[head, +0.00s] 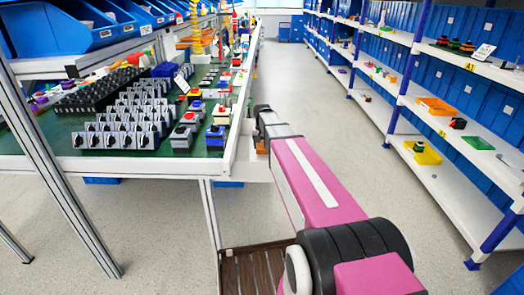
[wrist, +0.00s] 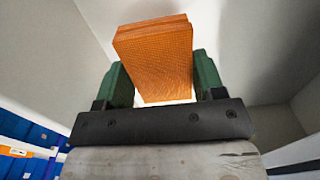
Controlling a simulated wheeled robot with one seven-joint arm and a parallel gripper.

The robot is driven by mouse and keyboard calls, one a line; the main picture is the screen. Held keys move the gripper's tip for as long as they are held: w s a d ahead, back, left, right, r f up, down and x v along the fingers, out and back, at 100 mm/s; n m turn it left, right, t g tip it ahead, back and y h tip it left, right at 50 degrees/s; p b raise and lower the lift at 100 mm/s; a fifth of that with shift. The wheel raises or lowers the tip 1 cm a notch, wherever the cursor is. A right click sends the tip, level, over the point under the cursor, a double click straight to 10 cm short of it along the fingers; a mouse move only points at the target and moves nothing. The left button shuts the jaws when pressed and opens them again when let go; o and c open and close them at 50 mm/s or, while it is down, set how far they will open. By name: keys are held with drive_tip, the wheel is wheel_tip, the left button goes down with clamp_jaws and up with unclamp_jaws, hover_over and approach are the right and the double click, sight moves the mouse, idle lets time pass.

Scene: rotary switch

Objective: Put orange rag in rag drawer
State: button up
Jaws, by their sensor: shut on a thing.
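The orange rag (wrist: 157,58) is a folded, textured block in the wrist view. The green fingers of my gripper (wrist: 157,85) are on either side of it and shut on it. Pale grey walls (wrist: 265,50) surround the rag in this view, and I cannot tell for sure whether they belong to the rag drawer. In the head view a small orange patch of the rag (head: 260,147) shows beside my arm's end, next to the table edge. The fingertips are hidden there. A white box-like part (head: 257,170) is just below; I cannot tell whether it is the drawer.
The green-topped table (head: 60,165) on the left bears several rotary switches (head: 120,135) and buttons. White shelves (head: 480,150) with blue bins line the right. The aisle floor (head: 310,75) is clear.

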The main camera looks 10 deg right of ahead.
sight(263, 145)
drive_tip(key=shift+f, duration=1.35)
drive_tip(key=shift+f, duration=0.15)
drive_tip(key=o, duration=1)
wheel_tip(263, 145, up, 12)
drive_tip(key=shift+r, duration=0.2)
